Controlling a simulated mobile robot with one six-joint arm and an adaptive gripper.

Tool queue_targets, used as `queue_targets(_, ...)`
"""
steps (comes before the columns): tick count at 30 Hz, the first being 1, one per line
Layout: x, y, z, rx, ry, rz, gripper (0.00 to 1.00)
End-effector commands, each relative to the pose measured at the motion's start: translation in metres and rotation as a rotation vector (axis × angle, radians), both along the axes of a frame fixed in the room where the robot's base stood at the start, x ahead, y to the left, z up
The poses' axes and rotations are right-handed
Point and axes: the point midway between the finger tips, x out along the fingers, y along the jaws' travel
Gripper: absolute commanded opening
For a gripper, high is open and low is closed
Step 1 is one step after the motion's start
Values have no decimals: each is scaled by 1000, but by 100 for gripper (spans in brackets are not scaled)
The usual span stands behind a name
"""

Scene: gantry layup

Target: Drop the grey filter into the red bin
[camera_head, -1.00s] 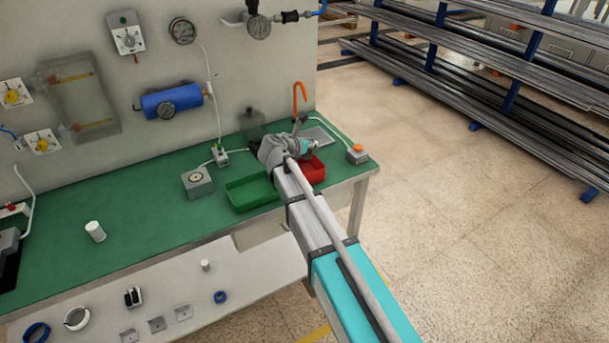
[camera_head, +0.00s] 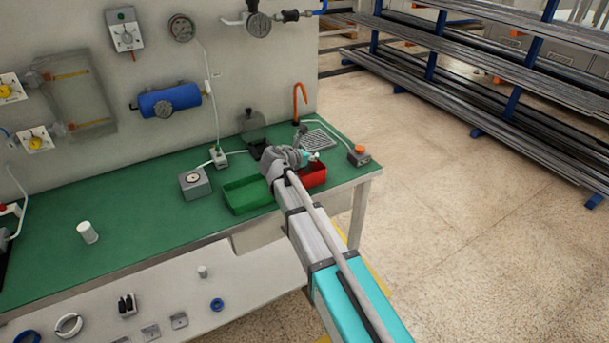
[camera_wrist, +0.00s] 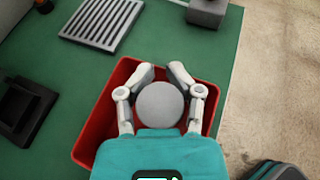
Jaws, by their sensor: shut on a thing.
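My gripper (camera_wrist: 160,75) is shut on the grey filter (camera_wrist: 160,105), whose round pale-grey top shows between the two fingers in the wrist view. The filter and the fingers are over the red bin (camera_wrist: 84,150), within its rim as seen from above. How high the filter is above the bin floor I cannot tell. In the head view the red bin (camera_head: 317,178) stands near the right end of the green bench, partly hidden by my arm. The gripper there is small and mostly behind my wrist.
A green bin (camera_head: 247,195) stands left of the red one. A slotted grey drain plate (camera_wrist: 101,22) and a grey box with an orange button (camera_head: 359,155) lie behind. An orange hook (camera_head: 299,100) rises near the wall.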

Motion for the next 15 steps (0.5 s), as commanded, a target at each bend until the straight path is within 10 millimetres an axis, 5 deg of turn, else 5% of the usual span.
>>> queue_targets(2,0,0,0,0,0,0,0)
queue_targets(3,0,0,0,0,0,0,45)
queue_targets(9,0,0,0,0,0,-1,83)
queue_targets(15,0,-1,0,0,0,-1,88)
